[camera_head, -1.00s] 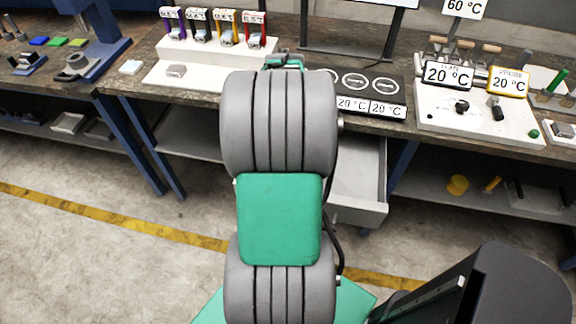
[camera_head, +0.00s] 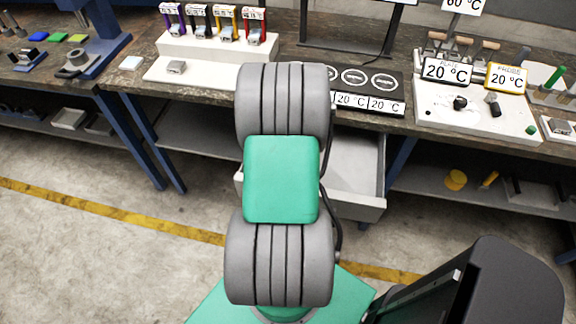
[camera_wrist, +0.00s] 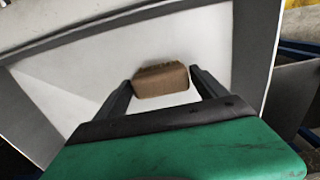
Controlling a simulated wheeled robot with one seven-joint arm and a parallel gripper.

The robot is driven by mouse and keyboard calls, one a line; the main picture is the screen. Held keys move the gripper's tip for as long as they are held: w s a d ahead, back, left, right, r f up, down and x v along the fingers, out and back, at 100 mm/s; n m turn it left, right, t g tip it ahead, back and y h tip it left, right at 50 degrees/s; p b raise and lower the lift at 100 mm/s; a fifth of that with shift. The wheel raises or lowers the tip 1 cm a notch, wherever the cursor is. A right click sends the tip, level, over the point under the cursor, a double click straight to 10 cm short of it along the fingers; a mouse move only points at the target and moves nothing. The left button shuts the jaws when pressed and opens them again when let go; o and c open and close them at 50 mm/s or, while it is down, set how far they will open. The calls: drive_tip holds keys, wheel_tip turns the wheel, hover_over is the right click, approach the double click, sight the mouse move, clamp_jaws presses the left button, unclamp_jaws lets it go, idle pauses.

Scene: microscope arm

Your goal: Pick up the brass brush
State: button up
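A small brown block with a ragged yellowish top edge, which looks like the brass brush (camera_wrist: 161,80), lies on the pale floor of an open drawer in the wrist view. My gripper (camera_wrist: 160,82) is open, with one dark finger on each side of the brush. I cannot tell whether the fingers touch it or how far above the drawer floor they are. In the head view the open drawer (camera_head: 360,204) shows under the bench, partly behind my arm. My gripper and the brush are hidden there.
The drawer's grey walls (camera_wrist: 262,60) stand around the gripper. Above the drawer is the workbench (camera_head: 300,82) with a dark panel of dials (camera_head: 368,82), temperature displays (camera_head: 447,71) and a white dispenser stand (camera_head: 215,50). A blue bench leg (camera_head: 400,165) is right of the drawer.

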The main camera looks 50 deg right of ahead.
drive_tip(key=c, duration=1.1)
drive_tip(key=shift+r, duration=0.15)
drive_tip(key=shift+r, duration=0.3)
drive_tip(key=r, duration=0.1)
drive_tip(key=r+b, duration=0.1)
drive_tip(key=r, duration=0.1)
drive_tip(key=shift+s+d, duration=0.1)
drive_tip(key=shift+s, duration=0.2)
drive_tip(key=s+r, duration=0.3)
drive_tip(key=s, duration=0.1)
drive_tip(key=s+r+b, duration=0.1)
drive_tip(key=s+r, duration=0.2)
drive_tip(key=s, duration=0.2)
drive_tip(key=s+r+b, duration=0.1)
drive_tip(key=s+r, duration=0.2)
drive_tip(key=s, duration=0.1)
drive_tip(key=shift+s+r, duration=0.1)
drive_tip(key=shift+s, duration=0.15)
drive_tip(key=o, duration=0.9)
drive_tip(key=c, duration=0.6)
drive_tip(key=shift+c, duration=0.3)
